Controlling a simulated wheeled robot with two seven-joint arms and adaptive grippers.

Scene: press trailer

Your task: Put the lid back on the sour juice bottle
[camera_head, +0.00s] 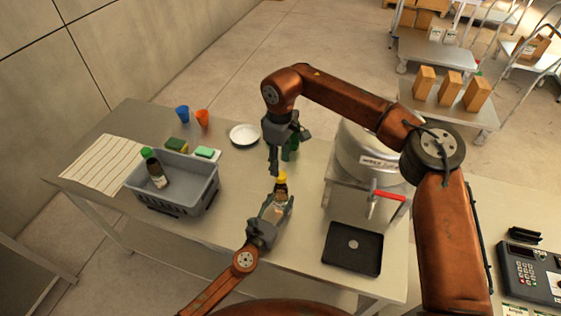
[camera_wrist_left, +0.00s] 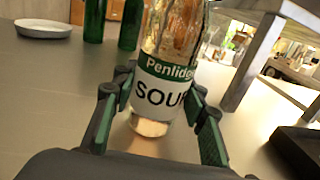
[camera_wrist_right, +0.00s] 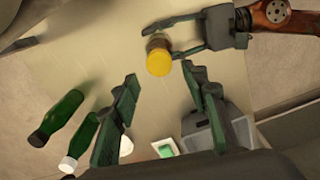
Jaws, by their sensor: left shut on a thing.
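The sour juice bottle (camera_head: 279,196) stands upright on the table, its label reading "SOU" in the left wrist view (camera_wrist_left: 163,95). My left gripper (camera_head: 275,208) is shut around its body, with one finger on each side. A yellow lid (camera_head: 281,178) shows at the top of the bottle; in the right wrist view the lid (camera_wrist_right: 159,63) covers the mouth. Whether it is tightened cannot be told. My right gripper (camera_wrist_right: 160,76) is open and empty above the bottle, pointing down, its fingers spread on either side of the lid in that view.
Green bottles (camera_wrist_right: 62,112) stand just behind the held bottle, close to my right gripper. A grey crate (camera_head: 190,200) holding a green-capped bottle (camera_head: 155,170) is at left. A white plate (camera_head: 244,135) lies behind. The press (camera_head: 365,155) and black tray (camera_head: 352,249) are at right.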

